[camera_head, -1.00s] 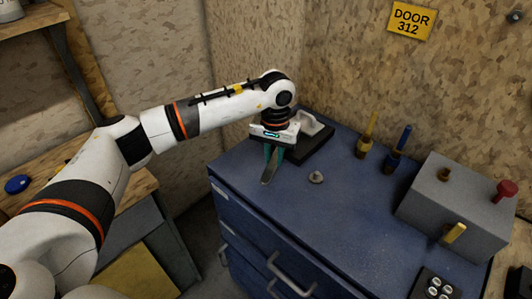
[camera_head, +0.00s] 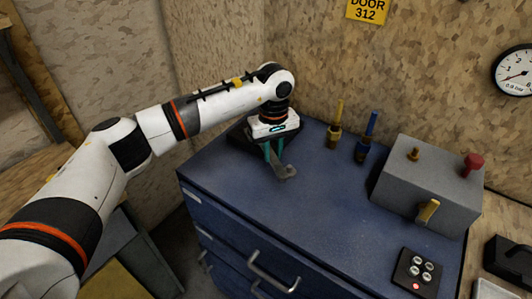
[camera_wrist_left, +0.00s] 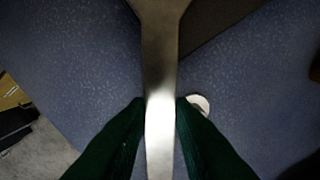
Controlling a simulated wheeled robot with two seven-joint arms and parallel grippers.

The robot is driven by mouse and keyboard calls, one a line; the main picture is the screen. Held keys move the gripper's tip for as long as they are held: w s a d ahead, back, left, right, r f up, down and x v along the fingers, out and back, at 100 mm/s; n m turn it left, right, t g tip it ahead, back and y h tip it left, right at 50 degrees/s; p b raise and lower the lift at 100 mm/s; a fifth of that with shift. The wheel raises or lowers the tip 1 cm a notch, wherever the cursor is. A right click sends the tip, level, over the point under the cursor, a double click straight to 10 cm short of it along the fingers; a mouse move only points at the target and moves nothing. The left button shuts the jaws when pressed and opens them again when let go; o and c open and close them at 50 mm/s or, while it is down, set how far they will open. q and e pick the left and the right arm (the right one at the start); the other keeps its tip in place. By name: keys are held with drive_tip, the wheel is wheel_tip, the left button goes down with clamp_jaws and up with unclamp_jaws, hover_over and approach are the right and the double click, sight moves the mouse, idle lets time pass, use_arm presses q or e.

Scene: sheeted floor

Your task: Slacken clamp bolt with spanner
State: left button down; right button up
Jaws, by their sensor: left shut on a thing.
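My left gripper (camera_head: 276,155) points down over the blue cabinet top, its teal fingers shut on a grey metal spanner. In the left wrist view the spanner (camera_wrist_left: 160,60) runs lengthwise between the fingers (camera_wrist_left: 160,120) and widens at the top edge. A pale round thing (camera_wrist_left: 201,103) shows beside the spanner, partly behind a finger; I cannot tell if it is the bolt. In the head view grey metal (camera_head: 287,171) shows at the fingertips; spanner end and small grey piece cannot be told apart there. My right gripper is not in view.
A black base (camera_head: 245,138) lies behind my gripper on the blue cabinet (camera_head: 300,220). A yellow-handled tool (camera_head: 335,125) and a blue-handled tool (camera_head: 366,138) stand at the back. A grey box (camera_head: 425,185) with knobs and a black button pad (camera_head: 417,272) are on the right.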

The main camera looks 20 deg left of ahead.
sight(283, 171)
use_arm(q)
drive_tip(key=shift+w+d, duration=0.1)
drive_tip(key=shift+d, duration=0.05)
idle(0.3)
drive_tip(key=shift+s+d, duration=0.85)
drive_tip(key=shift+s, duration=0.25)
drive_tip(key=shift+s+d, duration=0.85)
drive_tip(key=shift+s, duration=0.2)
